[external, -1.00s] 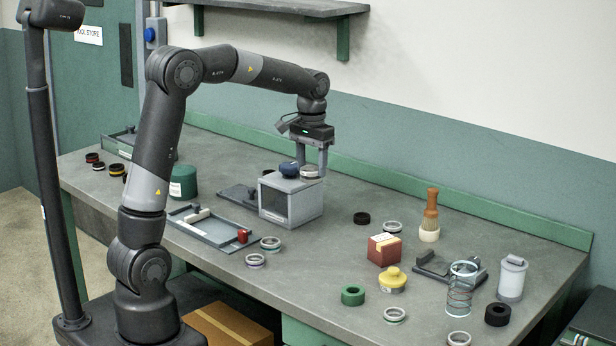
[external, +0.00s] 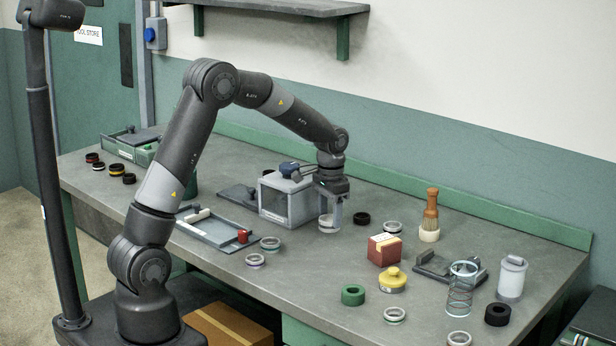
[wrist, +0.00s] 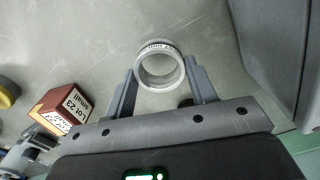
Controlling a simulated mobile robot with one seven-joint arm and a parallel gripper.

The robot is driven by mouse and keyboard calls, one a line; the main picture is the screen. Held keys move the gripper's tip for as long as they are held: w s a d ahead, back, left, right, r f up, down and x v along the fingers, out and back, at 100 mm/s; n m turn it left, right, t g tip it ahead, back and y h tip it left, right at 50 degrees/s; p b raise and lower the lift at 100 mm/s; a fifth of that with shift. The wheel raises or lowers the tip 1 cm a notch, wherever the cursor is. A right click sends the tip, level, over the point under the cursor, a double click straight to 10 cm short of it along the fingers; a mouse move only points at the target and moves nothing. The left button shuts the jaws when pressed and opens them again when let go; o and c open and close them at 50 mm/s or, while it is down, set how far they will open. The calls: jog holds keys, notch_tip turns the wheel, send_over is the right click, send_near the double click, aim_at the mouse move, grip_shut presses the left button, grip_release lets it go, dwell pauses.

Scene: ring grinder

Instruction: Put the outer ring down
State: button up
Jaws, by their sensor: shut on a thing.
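The outer ring (external: 327,226) is a pale silver metal ring. The ring is low over the bench top, just right of the grey box-shaped grinder (external: 285,203). I cannot tell whether it touches the bench (external: 300,262).
A black ring (external: 361,218) and a silver ring (external: 393,227) lie right of my gripper. A red labelled box (external: 383,250) stands nearer the front right; the wrist view shows its label (wrist: 74,115). Bare bench lies in front of the gripper.

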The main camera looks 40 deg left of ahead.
jog(key=s+a+r+n, duration=0.1)
jog(key=a+r+n, duration=0.15)
jog(key=r, duration=0.55)
jog(key=s+a+r+n, duration=0.1)
jog(key=s+a+r, duration=0.1)
jog(key=a+r, duration=0.35)
jog(key=w+d+f+m, duration=0.1)
jog(key=d+f, duration=0.1)
jog(key=f, duration=0.2)
jog(key=w+d+f+m, duration=0.1)
jog(key=d+f, duration=0.2)
jog(key=f, duration=0.2)
jog(key=w+d+f+m, duration=0.1)
jog(key=d+f, duration=0.2)
jog(key=f, duration=0.1)
jog(key=shift+f+m, duration=0.25)
jog(key=shift+f, duration=0.05)
notch_tip(320, 180, up, 19)
jog(key=n, duration=0.7)
send_over(229, 209)
notch_tip(229, 209, down, 17)
jog(key=shift+r, duration=0.15)
jog(key=shift+f, duration=2.15)
jog(key=shift+f, duration=0.15)
jog(key=o, duration=1.1)
